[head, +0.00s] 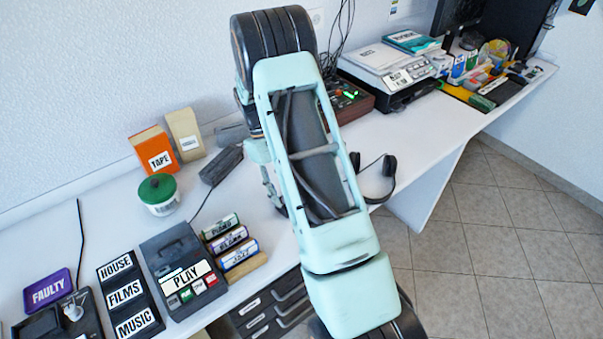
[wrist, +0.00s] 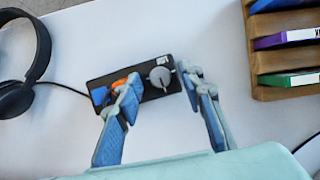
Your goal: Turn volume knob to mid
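In the wrist view, a small black box (wrist: 178,87) lies on the white table. A round grey knob (wrist: 160,76) with a pale pointer mark is on its right part. An orange part (wrist: 119,84) and a blue part (wrist: 100,95) sit on its left part, partly covered by my left finger. My gripper (wrist: 159,82) is open, with one fingertip on each side of the grey knob. A gap shows on both sides of the knob; I cannot tell the fingertips' height over the box. In the head view my arm hides the gripper and the box.
Black headphones (wrist: 25,65) lie left of the box, also in the head view (head: 383,177). A wooden rack (wrist: 262,62) with cases stands at the right. In the head view, a player labelled PLAY (head: 180,260) stands left of my arm.

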